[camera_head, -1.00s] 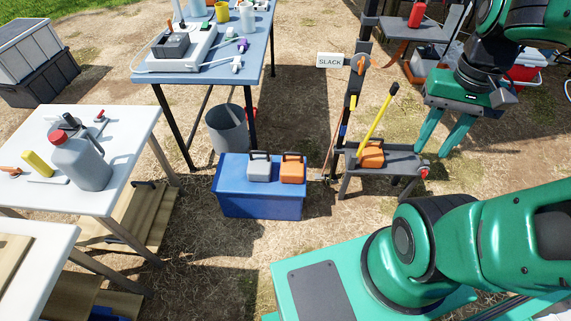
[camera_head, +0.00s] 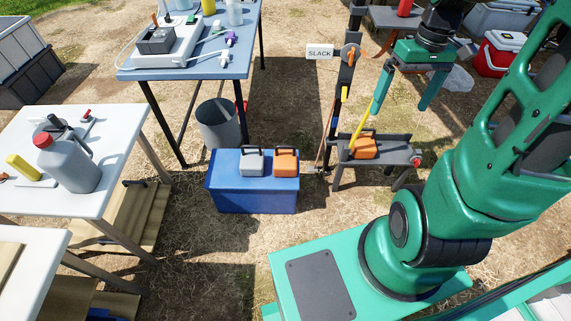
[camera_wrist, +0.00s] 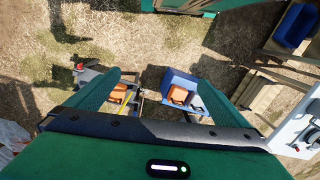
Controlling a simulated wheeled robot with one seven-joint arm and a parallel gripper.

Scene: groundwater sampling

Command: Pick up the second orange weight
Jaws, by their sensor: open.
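One orange weight (camera_head: 286,163) with a dark handle stands on the blue box (camera_head: 253,197), beside a grey weight (camera_head: 251,163). Another orange weight (camera_head: 366,148) sits on the small dark stand (camera_head: 398,155), close to a yellow handle. My gripper (camera_head: 400,108) is open and empty, above and behind the stand, apart from both orange weights. In the wrist view the orange weight on the blue box (camera_wrist: 179,94) shows between the fingers. The stand's orange weight (camera_wrist: 117,92) shows near the left finger, partly hidden.
A post with a SLACK sign (camera_head: 320,52) rises beside the stand. A grey bucket (camera_head: 219,122) stands behind the blue box, near the blue table (camera_head: 190,72). A white table (camera_head: 60,200) with a grey jug (camera_head: 68,165) is at the left. Bare ground lies in front of the box.

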